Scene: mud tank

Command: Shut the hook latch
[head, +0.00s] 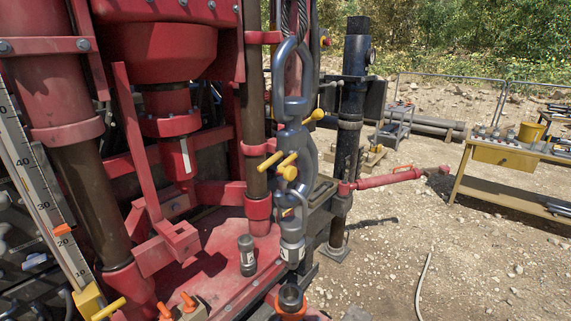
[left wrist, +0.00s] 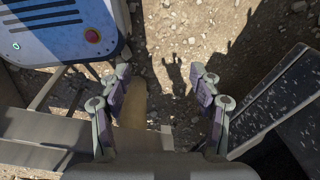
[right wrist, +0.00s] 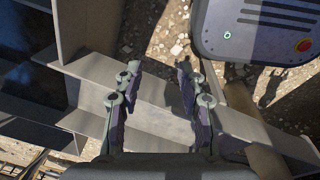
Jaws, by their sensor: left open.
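A large dark grey hook (head: 305,150) hangs upright in the middle of the head view, below a grey link (head: 290,75) and a cable. Several yellow T-shaped handles (head: 288,164) stick out from it. A grey shackle-like piece with a fitting (head: 292,240) hangs at its lower end. I cannot tell how the latch sits. Neither gripper shows in the head view. My left gripper (left wrist: 166,78) is open and empty over gravelly ground. My right gripper (right wrist: 160,72) has its fingers apart, with nothing between them, above grey metal beams. Both are away from the hook.
Red rig machinery (head: 165,50) with dark pipes fills the left. A dark cylinder (head: 247,255) stands on the red deck. A black post (head: 350,130) with a red arm (head: 390,177) is right of the hook. A workbench (head: 510,155) stands far right; gravel between is mostly clear.

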